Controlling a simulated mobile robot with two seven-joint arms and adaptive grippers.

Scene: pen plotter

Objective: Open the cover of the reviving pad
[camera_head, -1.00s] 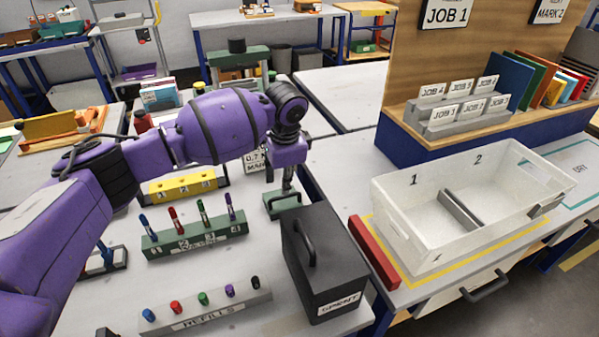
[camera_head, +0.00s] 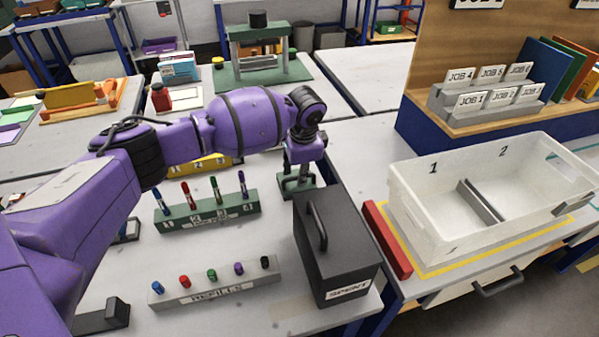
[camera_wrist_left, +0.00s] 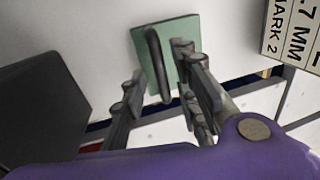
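The reviving pad seems to be the small green block (camera_head: 290,187) behind the black box; my gripper partly hides it in the head view. In the left wrist view a green square plate (camera_wrist_left: 184,30) carries a dark bar handle (camera_wrist_left: 157,65). It looks like a closed cover, but I cannot tell for sure. My left gripper (camera_head: 301,172) points down just above the green block. In the left wrist view its fingers (camera_wrist_left: 158,78) are apart, one on each side of the handle, with nothing gripped. My right gripper is not in view.
A black box (camera_head: 340,262) with a handle stands close in front of the green block. The green pen rack (camera_head: 208,217) and grey refills rack (camera_head: 215,289) are to the left. A white tray (camera_head: 440,232) and red bar (camera_head: 387,238) are to the right.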

